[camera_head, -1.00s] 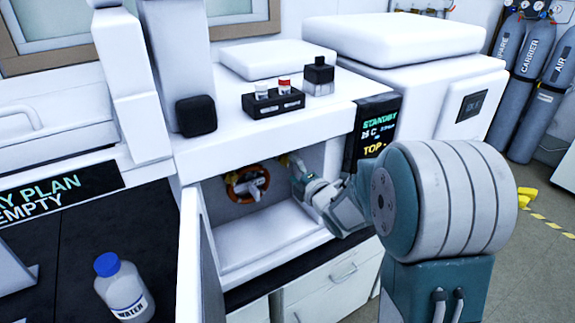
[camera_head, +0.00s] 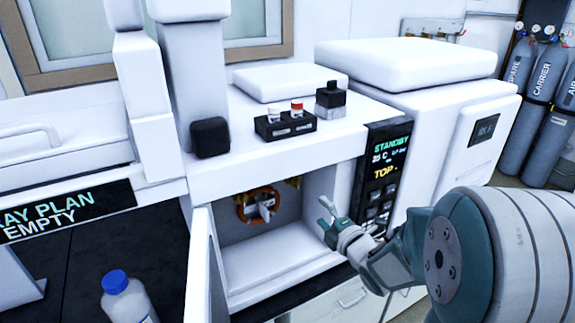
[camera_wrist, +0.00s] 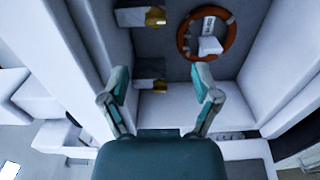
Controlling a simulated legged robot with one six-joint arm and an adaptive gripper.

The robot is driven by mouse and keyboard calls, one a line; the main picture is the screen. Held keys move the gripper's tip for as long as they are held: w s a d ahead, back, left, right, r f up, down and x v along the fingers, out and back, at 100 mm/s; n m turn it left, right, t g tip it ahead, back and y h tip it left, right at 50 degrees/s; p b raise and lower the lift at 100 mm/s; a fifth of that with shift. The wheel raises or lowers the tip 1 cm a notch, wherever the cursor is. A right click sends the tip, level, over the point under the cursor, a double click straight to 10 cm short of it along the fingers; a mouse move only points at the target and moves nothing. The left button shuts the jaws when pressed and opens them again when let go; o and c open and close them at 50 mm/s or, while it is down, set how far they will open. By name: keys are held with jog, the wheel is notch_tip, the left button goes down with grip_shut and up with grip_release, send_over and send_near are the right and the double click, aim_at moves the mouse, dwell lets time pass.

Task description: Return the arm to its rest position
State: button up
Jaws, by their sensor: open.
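My gripper (camera_head: 325,212) is at the right side of the open compartment of the white instrument, in front of its opening in the head view. In the wrist view my gripper (camera_wrist: 162,82) has its two teal fingers spread apart with nothing between them. The compartment (camera_head: 270,262) holds an orange ring (camera_head: 241,207) with a white part on its back wall. The ring also shows in the wrist view (camera_wrist: 234,43), beyond the fingers and to the right. My arm comes in from the right of the head view.
The compartment's door (camera_head: 203,265) stands open on the left. The control panel (camera_head: 382,170) is close to my arm on the right. A black vial rack (camera_head: 285,127) and a dark bottle (camera_head: 330,100) stand on top. A water bottle (camera_head: 125,298) stands at lower left.

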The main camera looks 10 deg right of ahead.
jog(key=s+a+r+m+g+h, duration=0.1)
jog(key=s+m+g+h, duration=0.1)
jog(key=s+m, duration=0.5)
jog(key=s+a+r+m+g+h, duration=0.1)
jog(key=s+m+g, duration=0.4)
jog(key=s, duration=0.5)
jog(key=s+a+r+m+g+h, duration=0.1)
jog(key=s+m+g, duration=0.3)
jog(key=s+m, duration=0.4)
jog(key=shift+s+a+r+m+h, duration=0.2)
jog(key=shift+a+r+m+h, duration=0.1)
jog(key=shift+m+h, duration=0.55)
